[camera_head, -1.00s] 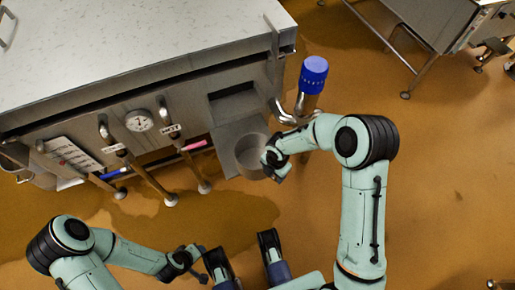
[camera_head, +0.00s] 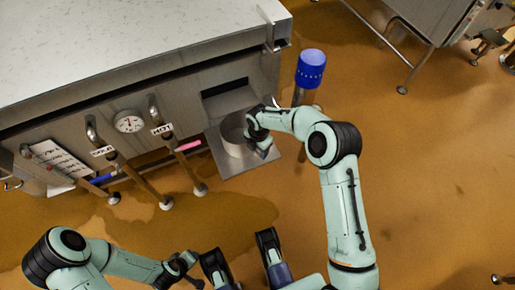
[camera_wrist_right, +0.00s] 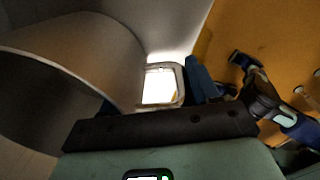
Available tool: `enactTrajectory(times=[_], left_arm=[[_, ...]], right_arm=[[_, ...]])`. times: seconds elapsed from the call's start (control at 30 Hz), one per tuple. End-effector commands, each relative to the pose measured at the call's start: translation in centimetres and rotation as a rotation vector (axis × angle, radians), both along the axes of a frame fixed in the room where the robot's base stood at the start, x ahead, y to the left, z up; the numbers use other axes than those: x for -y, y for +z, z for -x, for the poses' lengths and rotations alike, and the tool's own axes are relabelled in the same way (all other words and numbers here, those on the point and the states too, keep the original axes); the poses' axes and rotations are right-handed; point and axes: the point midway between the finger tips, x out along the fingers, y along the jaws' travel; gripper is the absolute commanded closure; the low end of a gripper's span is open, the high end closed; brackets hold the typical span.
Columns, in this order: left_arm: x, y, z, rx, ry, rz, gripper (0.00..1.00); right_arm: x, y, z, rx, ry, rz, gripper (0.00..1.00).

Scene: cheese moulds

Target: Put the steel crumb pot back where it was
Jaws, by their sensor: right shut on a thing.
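The steel crumb pot (camera_head: 232,132) is a grey open cylinder, over the flat grey shelf (camera_head: 264,174) below the dark slot in the machine's front. I cannot tell whether its base touches the shelf. My right gripper (camera_head: 256,138) is at the pot's right side and shut on it. In the right wrist view the pot's curved wall (camera_wrist_right: 85,50) fills the left, with a pale loop, seemingly its handle (camera_wrist_right: 163,84), at the jaws. My left gripper (camera_head: 188,268) is low in the head view, away from the pot; its jaws are too small to read.
The machine (camera_head: 120,40) has a pale top, a gauge (camera_head: 129,121) and pipes marked HOT and COLD (camera_head: 160,130). A blue-topped post (camera_head: 311,68) stands close behind my right forearm. A steel table (camera_head: 425,25) is at upper right. Open floor lies right.

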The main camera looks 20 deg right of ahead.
Motion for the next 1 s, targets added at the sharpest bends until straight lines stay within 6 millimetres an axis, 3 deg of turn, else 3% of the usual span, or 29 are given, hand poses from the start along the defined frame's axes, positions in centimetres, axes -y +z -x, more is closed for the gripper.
enactTrajectory(times=[0.43, 0.47, 0.5, 0.53, 0.87, 1.0], left_arm=[[0.0, -0.4, 0.5, -0.017, 0.001, 0.002, 0.57], [0.0, -0.4, 0.5, -0.018, 0.001, 0.002, 0.57], [0.0, -0.4, 0.5, -0.018, 0.001, 0.002, 0.57], [0.0, -0.4, 0.5, -0.018, 0.001, 0.002, 0.57], [0.0, -0.2, 0.4, -0.012, 0.001, 0.002, 0.57], [0.1, 0.6, -0.4, 0.015, 0.0, -0.001, 0.57]], right_arm=[[0.0, -0.3, -0.1, 0.005, 0.0, -0.001, 1.0], [0.0, -0.4, -0.1, 0.004, 0.0, 0.0, 0.33], [0.0, -0.3, -0.1, 0.004, 0.0, 0.0, 0.2], [0.0, -0.3, -0.1, 0.004, 0.0, 0.0, 0.14], [0.0, -0.2, -0.1, 0.004, 0.0, 0.0, 0.14], [0.0, 1.4, -0.1, 0.005, 0.0, 0.001, 0.14]])
